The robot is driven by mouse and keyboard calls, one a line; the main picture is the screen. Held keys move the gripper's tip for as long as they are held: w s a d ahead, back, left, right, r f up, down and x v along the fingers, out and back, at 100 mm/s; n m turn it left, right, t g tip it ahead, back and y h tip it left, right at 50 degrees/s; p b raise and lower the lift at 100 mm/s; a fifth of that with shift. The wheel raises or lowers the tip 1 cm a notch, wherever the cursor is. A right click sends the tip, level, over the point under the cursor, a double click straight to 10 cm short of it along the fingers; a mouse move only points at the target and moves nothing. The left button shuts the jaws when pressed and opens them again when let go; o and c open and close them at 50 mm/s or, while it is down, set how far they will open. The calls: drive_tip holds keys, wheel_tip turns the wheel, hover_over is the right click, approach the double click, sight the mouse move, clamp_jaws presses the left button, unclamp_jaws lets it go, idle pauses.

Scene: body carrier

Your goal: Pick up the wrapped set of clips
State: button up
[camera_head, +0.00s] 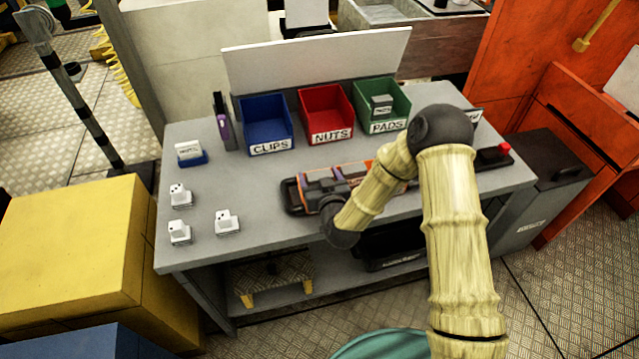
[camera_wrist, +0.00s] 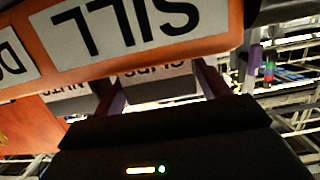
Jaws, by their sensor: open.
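The carrier (camera_head: 290,197), dark with orange panels, lies on the grey workbench in the head view, partly hidden by my arm. In the wrist view its orange panel (camera_wrist: 225,42) with an upside-down "SILL" label fills the top. My gripper (camera_wrist: 165,82) is open, with purple fingers left and right below that panel. A white surface marked "CLIPS" (camera_wrist: 162,70) shows upside down between the fingers.
A blue "CLIPS" bin (camera_head: 268,146), red "NUTS" bin (camera_head: 332,137) and green "PADS" bin (camera_head: 388,127) stand along the back. Several small white pieces (camera_head: 227,222) lie at left, near a white pack (camera_head: 188,150) on a blue base. A red button (camera_head: 505,148) is at right.

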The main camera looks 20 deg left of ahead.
idle(0.3)
drive_tip(key=c, duration=0.8)
drive_tip(key=shift+r, duration=0.15)
wheel_tip(320, 180, up, 10)
drive_tip(key=shift+f+b, duration=0.1)
drive_tip(key=shift+b, duration=0.3)
